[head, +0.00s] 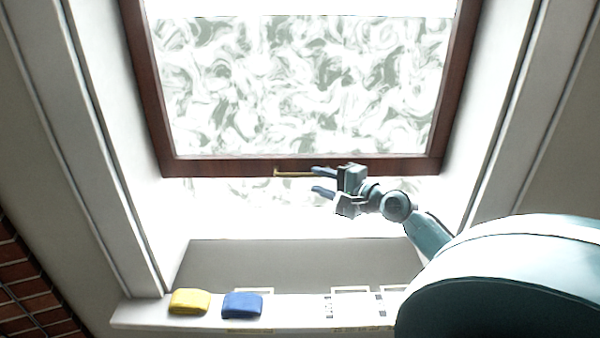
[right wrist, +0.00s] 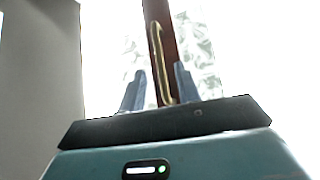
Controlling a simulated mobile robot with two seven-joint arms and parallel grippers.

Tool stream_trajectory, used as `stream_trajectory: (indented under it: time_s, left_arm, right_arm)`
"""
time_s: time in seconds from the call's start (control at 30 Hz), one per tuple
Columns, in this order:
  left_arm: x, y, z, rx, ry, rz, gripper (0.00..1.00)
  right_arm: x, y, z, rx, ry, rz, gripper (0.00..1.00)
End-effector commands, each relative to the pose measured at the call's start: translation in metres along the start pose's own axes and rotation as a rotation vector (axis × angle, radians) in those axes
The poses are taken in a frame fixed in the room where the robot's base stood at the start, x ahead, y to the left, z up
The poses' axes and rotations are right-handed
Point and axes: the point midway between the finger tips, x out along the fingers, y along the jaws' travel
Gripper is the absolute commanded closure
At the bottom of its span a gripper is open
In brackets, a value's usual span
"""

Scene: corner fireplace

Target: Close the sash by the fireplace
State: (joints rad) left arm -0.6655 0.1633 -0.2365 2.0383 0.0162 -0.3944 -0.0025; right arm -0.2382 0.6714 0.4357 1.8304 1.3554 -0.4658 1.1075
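The sash (head: 230,167) is a dark reddish-brown frame with swirl-patterned glass. Its bottom rail hangs above the sill, and a bright gap shows below it. A thin brass handle (head: 293,174) is on the bottom rail. My right gripper (head: 318,181) is at the handle's right end, its two fingers spread apart. In the right wrist view the handle (right wrist: 158,60) stands between the spread fingers, in front of the brown rail (right wrist: 168,50). I cannot tell whether either finger touches it. My left gripper is in neither view.
A yellow block (head: 189,301) and a blue block (head: 242,305) lie on the white sill (head: 290,313) at the lower left. White flat fittings (head: 350,305) are on the sill to the right. Brickwork (head: 30,285) is at the lower left. White jambs flank the window.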

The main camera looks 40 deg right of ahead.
Motion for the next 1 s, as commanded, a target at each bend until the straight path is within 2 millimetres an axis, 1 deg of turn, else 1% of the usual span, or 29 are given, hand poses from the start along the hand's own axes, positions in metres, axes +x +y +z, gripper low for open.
stream_trajectory:
  time_s: [0.03, 0.2, 0.4, 0.53, 0.8, 1.0]
  left_arm:
    - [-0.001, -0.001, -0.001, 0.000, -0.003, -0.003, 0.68]
    - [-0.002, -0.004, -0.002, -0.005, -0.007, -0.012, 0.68]
    - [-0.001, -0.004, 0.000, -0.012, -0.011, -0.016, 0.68]
    - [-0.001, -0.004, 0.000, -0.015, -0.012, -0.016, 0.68]
    - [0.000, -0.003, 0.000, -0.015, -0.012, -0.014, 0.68]
    - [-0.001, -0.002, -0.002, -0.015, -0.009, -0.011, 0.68]
  right_arm:
    - [0.011, -0.003, 0.000, -0.001, 0.000, -0.003, 0.67]
    - [0.039, -0.002, 0.000, -0.002, 0.000, -0.001, 0.67]
    - [0.060, 0.000, 0.000, -0.001, 0.001, -0.001, 0.67]
    - [0.065, 0.000, 0.000, -0.002, 0.000, 0.000, 0.67]
    - [0.066, 0.001, 0.000, -0.002, 0.000, 0.001, 0.67]
    - [0.066, 0.001, 0.000, -0.002, 0.000, 0.001, 0.84]
